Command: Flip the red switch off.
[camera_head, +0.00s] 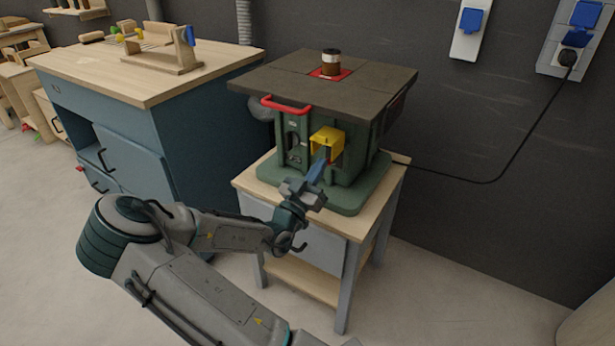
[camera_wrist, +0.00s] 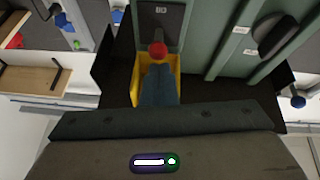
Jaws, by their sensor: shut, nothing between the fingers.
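The green machine (camera_head: 355,165) has a yellow switch housing (camera_head: 327,136) on its front, which also shows in the wrist view (camera_wrist: 136,80). The red switch (camera_wrist: 157,50) is a round red knob inside the housing in the wrist view. In the head view it is mostly hidden by the housing and my fingers. My gripper (camera_head: 321,157) reaches into the housing from the front. In the wrist view its blue-grey fingers (camera_wrist: 157,70) are together and empty, with the tips at the red knob. I cannot tell whether they touch it.
The machine stands on a wooden-topped stand (camera_head: 345,222). A red handle (camera_head: 286,106) sticks out beneath its dark table top (camera_head: 290,82), left of the housing. A blue workbench (camera_head: 190,120) stands close on the left. A black cable (camera_head: 490,180) runs along the wall on the right.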

